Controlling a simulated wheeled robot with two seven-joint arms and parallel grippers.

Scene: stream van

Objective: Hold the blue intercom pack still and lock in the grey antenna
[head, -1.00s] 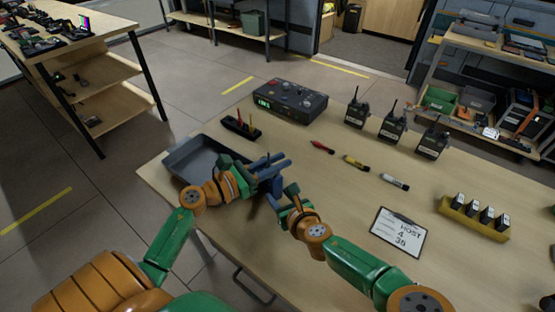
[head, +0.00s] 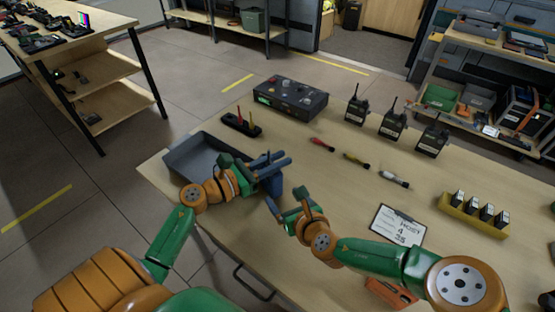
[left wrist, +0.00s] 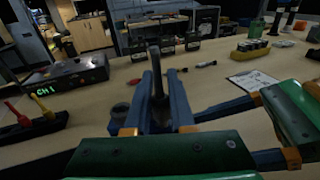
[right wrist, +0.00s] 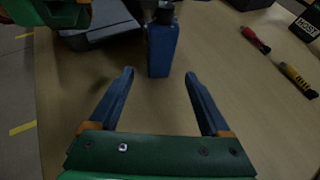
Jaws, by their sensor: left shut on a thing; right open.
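The blue intercom pack (head: 273,186) is upright above the table near its front left. My left gripper (head: 272,164) is shut on it; in the left wrist view the blue fingers flank a dark grey antenna (left wrist: 155,75) standing upright at the pack's top. I cannot tell if the antenna is fully seated. The pack also shows in the right wrist view (right wrist: 162,50), with a dark piece on top cut off by the frame edge. My right gripper (head: 287,199) is open and empty, its fingers (right wrist: 159,100) apart from the pack and pointing towards it.
A grey tray (head: 180,166) lies beside the left gripper. Behind are a tool holder (head: 241,125), a control box (head: 291,98), several radios (head: 392,126) and markers (head: 356,160). A clipboard (head: 398,226), yellow battery rack (head: 474,218) and orange item (head: 388,293) lie right.

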